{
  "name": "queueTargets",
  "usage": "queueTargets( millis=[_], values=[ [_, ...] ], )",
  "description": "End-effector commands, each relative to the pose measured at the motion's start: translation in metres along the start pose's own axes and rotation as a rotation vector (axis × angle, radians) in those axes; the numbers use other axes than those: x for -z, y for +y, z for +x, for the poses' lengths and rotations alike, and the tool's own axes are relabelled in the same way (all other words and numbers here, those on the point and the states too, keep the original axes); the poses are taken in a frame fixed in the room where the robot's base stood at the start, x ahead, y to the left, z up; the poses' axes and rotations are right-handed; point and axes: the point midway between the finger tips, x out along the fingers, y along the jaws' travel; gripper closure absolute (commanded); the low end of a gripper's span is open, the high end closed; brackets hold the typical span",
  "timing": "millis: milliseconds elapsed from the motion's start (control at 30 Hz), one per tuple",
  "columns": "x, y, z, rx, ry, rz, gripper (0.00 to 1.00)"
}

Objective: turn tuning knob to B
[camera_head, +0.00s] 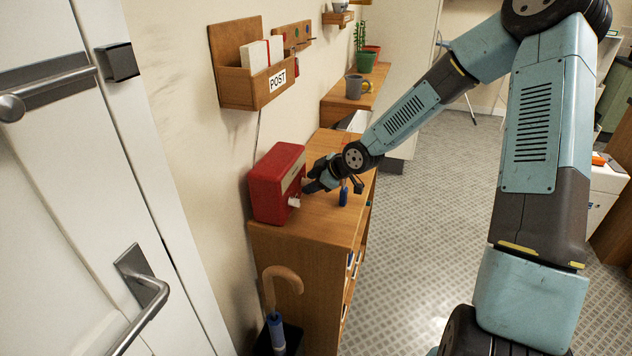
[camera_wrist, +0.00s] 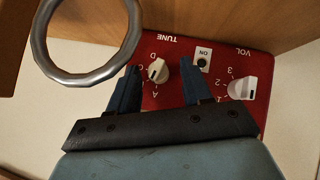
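The red radio (camera_head: 275,180) stands on the wooden cabinet against the wall. In the wrist view its red front (camera_wrist: 225,42) appears upside down. The cream tuning knob (camera_wrist: 157,70) is under the TUNE label; A, C and D show around it, while B is not readable, probably behind a finger. I cannot tell its exact setting. My gripper (camera_wrist: 159,69) is open, its two blue fingers on either side of the tuning knob, with gaps visible. In the head view my gripper (camera_head: 309,184) is at the radio's front and hides this knob.
A white volume knob (camera_wrist: 243,89) and an ON button (camera_wrist: 203,60) are close to the right finger. A metal ring (camera_wrist: 85,40) is at the wrist view's upper left. A blue object (camera_head: 344,194) stands on the cabinet (camera_head: 318,222) below my wrist. A letter rack (camera_head: 250,85) hangs above.

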Motion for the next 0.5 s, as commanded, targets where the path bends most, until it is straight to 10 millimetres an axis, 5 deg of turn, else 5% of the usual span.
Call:
queueTargets(
  millis=[500],
  values=[
    [-0.0004,-0.0020,0.0001,0.004,-0.001,0.000,1.00]
  ],
)
